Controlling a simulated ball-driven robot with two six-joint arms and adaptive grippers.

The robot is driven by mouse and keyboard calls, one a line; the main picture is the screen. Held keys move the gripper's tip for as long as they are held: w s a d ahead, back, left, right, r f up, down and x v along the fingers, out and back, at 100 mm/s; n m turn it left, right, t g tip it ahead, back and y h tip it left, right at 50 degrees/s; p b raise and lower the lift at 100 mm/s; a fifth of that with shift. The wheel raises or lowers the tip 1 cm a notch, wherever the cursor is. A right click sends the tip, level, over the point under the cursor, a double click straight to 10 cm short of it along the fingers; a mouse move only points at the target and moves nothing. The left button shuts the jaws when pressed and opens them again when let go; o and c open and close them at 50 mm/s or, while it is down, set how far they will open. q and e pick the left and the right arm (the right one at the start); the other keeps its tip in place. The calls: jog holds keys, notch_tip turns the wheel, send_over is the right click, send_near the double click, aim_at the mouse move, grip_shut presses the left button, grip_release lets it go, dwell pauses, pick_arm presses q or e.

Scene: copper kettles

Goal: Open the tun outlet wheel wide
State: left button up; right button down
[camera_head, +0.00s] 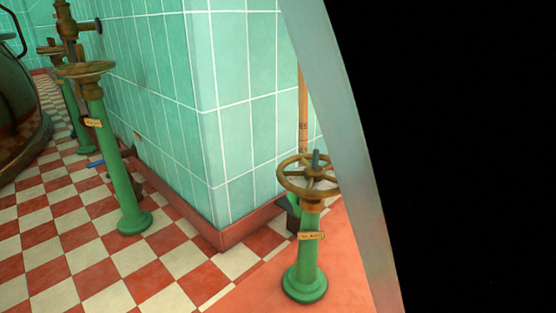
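A brass handwheel (309,176) tops a green pedestal (306,262) at the right, by the tiled corner. A small upright stem stands at its hub. The label (311,236) on its pedestal is too small to read. A second brass wheel (86,69) tops a taller green pedestal (122,187) at the left, also with an unreadable label (93,122). Another wheel (51,48) stands behind it. I cannot tell which one is the tun outlet wheel, nor how far any is turned. Neither of my grippers is in view.
A tiled green wall corner (212,150) with a red base stands between the two nearer pedestals. A dark rounded vessel (14,105) is at the far left. The checkered floor (75,240) is clear in front. A pale band and black area fill the right.

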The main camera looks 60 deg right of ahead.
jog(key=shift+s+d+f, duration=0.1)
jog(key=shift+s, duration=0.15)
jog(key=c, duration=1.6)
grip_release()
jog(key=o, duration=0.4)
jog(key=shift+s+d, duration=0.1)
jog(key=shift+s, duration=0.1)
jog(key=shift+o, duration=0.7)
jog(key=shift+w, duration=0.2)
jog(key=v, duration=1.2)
